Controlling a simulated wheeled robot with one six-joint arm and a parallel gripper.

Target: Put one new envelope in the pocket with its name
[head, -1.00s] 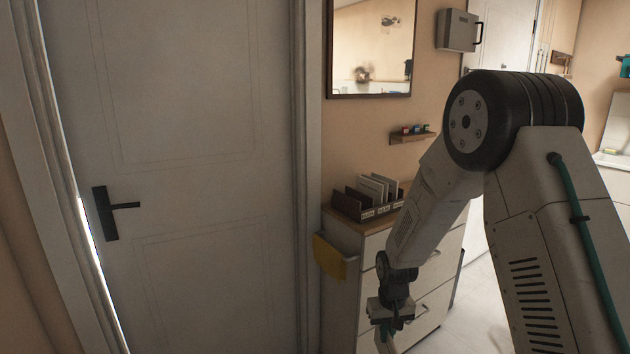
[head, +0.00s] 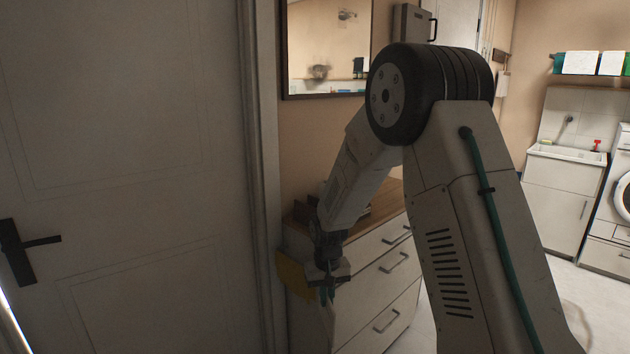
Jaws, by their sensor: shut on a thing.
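My gripper (head: 326,294) hangs low in front of the dresser, fingers pointing down. It is shut on a thin pale thing (head: 328,318), seen nearly edge-on, which looks like an envelope; no name on it can be read. The dark letter holder (head: 304,212) stands on the dresser top, above and behind my gripper. My arm hides most of it, and its pockets and labels cannot be made out from here.
The white dresser (head: 372,318) has a wooden top (head: 388,194) and several drawers. A yellow cloth (head: 294,277) hangs at its left side, close behind my gripper. A closed door (head: 130,150) fills the left. A sink cabinet (head: 556,205) and washing machine stand at the right.

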